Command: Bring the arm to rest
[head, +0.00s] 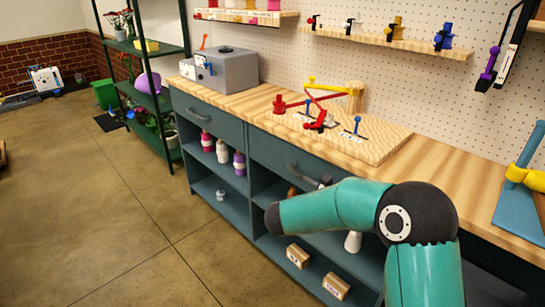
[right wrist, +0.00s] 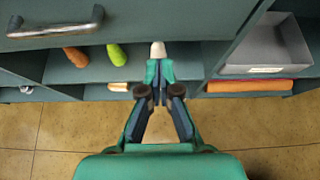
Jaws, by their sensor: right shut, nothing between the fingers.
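My right gripper (right wrist: 159,74) shows in the right wrist view. Its fingers are together and hold nothing. It points toward the open shelves of the bench, below a drawer handle (right wrist: 56,25). A white object (right wrist: 158,49) shows just past the fingertips; I cannot tell how far beyond them it is. In the head view my right arm (head: 340,205) is bent in front of the bench at the lower right, and its gripper cannot be made out there. My left gripper is in neither view.
The dark teal bench (head: 215,160) with a wooden top stands close to the arm. Its shelves hold bottles (head: 222,151), small boxes (head: 298,256) and, in the wrist view, a grey bin (right wrist: 268,50). The floor (head: 110,220) to the left is clear.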

